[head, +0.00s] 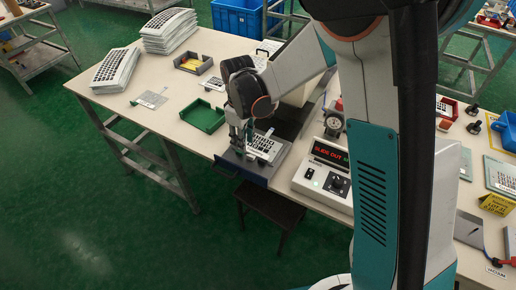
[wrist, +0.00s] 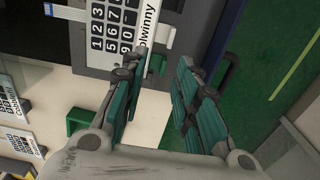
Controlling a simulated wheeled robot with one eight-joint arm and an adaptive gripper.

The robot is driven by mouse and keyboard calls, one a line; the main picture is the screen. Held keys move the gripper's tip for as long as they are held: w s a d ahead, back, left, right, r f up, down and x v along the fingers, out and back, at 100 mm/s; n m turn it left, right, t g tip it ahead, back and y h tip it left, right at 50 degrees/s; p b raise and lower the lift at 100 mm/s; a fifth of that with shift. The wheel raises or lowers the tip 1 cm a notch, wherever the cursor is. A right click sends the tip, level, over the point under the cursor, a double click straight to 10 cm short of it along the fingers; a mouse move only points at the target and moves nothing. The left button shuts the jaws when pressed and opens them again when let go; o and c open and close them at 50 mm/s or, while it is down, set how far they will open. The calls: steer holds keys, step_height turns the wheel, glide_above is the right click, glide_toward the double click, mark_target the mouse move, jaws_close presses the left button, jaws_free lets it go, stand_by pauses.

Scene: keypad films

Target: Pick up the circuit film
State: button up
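A white keypad film with black number keys (head: 262,146) lies on the grey plate of the pulled-out slide; it also shows in the wrist view (wrist: 112,25), with a pale strip ending in blue at its left. A thin greyish sheet with a small green tab (head: 152,98) lies flat on the table at left. I cannot tell for sure which is the circuit film. My gripper (head: 240,140) is over the slide's left part, fingers down, beside the keypad film. In the wrist view my gripper (wrist: 156,70) is open, with nothing seen between its fingers.
A green tray (head: 204,115) stands left of my gripper. The slide's dark handle (wrist: 229,70) is near the right finger. A control box (head: 325,168) reading "SLIDE OUT" is to the right. Paper stacks (head: 169,30) lie at the back left. The table's front left is clear.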

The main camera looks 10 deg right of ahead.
mark_target(242, 153)
steer(key=f+b, duration=0.1)
steer(key=f, duration=0.2)
steer(key=f+b, duration=0.1)
steer(key=f, duration=0.1)
steer(key=shift+s+a+f+b, duration=0.15)
steer(key=shift+s+a+b, duration=0.1)
steer(key=shift+a+b, duration=0.1)
jaws_close()
